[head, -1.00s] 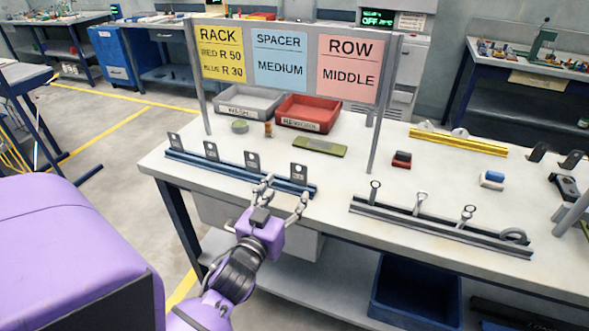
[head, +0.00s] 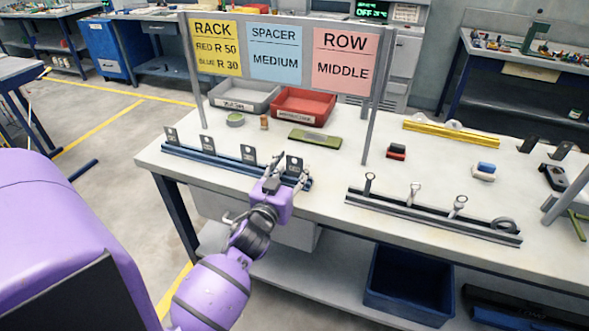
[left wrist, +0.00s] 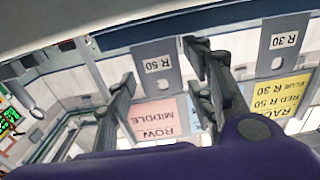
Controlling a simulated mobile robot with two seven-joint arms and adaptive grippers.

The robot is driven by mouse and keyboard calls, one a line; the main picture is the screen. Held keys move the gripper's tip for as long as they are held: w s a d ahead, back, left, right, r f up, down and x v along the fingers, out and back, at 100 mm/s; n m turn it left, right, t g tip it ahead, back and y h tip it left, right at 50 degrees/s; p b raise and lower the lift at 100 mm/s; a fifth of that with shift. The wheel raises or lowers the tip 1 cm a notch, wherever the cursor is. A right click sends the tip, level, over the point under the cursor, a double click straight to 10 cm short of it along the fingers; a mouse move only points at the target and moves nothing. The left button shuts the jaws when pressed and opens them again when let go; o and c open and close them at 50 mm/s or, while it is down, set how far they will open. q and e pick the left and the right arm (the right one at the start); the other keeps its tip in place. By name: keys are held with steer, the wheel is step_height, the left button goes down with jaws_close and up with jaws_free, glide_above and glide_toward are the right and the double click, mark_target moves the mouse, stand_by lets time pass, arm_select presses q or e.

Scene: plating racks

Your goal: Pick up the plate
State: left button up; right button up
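Several small grey plates with a hole and a label stand upright in a row on the blue rack (head: 225,163). The rightmost plate (head: 294,163) has my left gripper (head: 287,179) just in front of it. In the left wrist view this plate (left wrist: 161,70) reads "R 50" upside down and lies between the two spread fingers. I see no clear contact. A neighbouring plate (left wrist: 278,45) reading "R 30" is to the right there. My left gripper is open and empty. My right gripper is not in view.
A sign board (head: 277,54) on posts stands behind the rack. A grey bin (head: 243,100), a red bin (head: 303,105) and a green bar (head: 314,137) lie behind. A dark rack (head: 430,217) with upright tools is to the right. A yellow rack (head: 460,138) is farther back.

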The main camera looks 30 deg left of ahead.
mark_target(291, 159)
arm_select(q)
jaws_close()
stand_by(0.3)
steer(key=shift+r, duration=0.55)
step_height(291, 159, up, 3)
steer(key=shift+f+p, duration=0.15)
steer(key=shift+p, duration=0.15)
steer(key=s+d+r, duration=0.2)
steer(key=s+r, duration=0.2)
steer(key=s, duration=0.2)
steer(key=s+d+r, duration=0.2)
steer(key=s+r, duration=0.3)
steer(key=s, duration=0.2)
steer(key=shift+d, duration=0.35)
steer(key=shift+s+r, duration=0.1)
